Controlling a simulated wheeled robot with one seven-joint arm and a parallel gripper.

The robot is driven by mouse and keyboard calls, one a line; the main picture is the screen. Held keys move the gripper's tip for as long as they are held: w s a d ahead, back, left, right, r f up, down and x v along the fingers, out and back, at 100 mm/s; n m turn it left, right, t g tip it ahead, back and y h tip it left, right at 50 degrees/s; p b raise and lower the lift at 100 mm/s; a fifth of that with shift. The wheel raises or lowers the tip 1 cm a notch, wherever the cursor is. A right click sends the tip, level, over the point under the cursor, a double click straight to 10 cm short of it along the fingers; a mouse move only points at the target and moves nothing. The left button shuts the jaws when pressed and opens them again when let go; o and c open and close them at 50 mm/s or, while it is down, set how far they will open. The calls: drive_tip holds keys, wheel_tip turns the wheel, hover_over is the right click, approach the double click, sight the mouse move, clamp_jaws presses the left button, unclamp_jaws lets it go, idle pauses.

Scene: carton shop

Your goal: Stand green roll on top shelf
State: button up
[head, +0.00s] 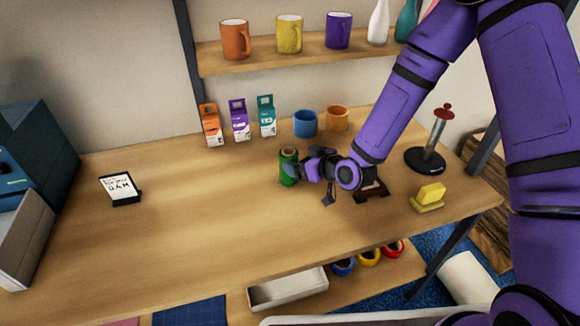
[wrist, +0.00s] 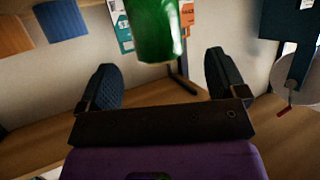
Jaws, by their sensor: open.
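The green roll (head: 289,168) stands upright on the wooden workbench, in front of the blue mug. My gripper (head: 314,183) is low over the bench just to the right of the roll, with its fingers pointing toward it. In the wrist view my gripper (wrist: 160,75) is open and empty between its two dark fingers. The green roll (wrist: 156,28) shows there at the top, ahead of the fingers and partly cut off by the frame edge. The highest shelf in view (head: 270,57) is above the back of the bench. It holds orange, yellow and purple mugs and two bottles.
Three small cartons (head: 239,120), a blue mug (head: 305,124) and an orange mug (head: 337,118) stand behind the roll. A post on a black base (head: 424,160) and a yellow block (head: 431,192) are to the right. The bench's left middle (head: 200,205) is clear.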

sight(288, 155)
drive_tip(key=shift+x, duration=3.05)
drive_tip(key=shift+w+r, duration=0.1)
drive_tip(key=c, duration=1.2)
drive_tip(key=shift+c, duration=0.2)
drive_tip(key=shift+r, duration=0.15)
